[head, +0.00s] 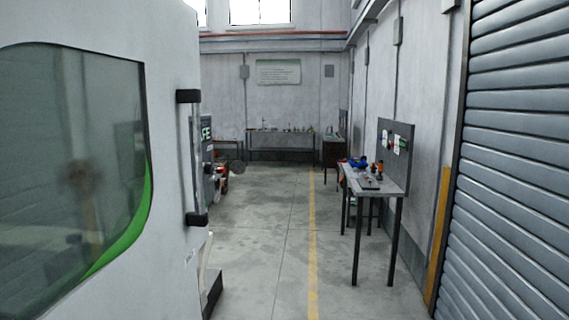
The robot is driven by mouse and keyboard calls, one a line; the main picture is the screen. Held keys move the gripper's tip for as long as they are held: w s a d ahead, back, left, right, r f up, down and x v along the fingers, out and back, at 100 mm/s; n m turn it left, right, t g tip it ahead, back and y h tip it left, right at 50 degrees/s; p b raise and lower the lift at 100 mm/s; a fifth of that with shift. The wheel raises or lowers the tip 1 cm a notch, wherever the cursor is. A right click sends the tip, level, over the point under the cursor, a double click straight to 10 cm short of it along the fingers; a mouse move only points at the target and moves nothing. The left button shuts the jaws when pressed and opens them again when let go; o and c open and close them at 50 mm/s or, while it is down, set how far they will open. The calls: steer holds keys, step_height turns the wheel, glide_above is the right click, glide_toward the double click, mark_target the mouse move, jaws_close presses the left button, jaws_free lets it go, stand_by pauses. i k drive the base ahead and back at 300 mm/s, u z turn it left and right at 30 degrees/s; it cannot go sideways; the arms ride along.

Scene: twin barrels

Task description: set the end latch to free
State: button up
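I cannot make out the end latch or the twin barrels in the head view. A workbench (395,187) stands at the right with a dark upright back panel (404,135). Small blue, red and orange items (360,163) lie on it, too small to tell apart. A large white machine (172,130) fills the left side, with a dark window (70,170) and a long vertical door handle (191,155). My gripper is not in view.
Open concrete floor (255,225) runs down the middle, with a yellow line (312,245). A grey roller shutter (515,150) and yellow post (438,235) are at the right. A long bench (280,134) stands at the far wall. Another machine (207,165) stands beyond the white one.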

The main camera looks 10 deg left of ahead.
mark_target(219, 170)
steer(key=z, duration=0.05)
steer(key=i, duration=1.6)
steer(key=u, duration=0.65)
steer(key=i, duration=0.95)
steer(key=u, duration=0.35)
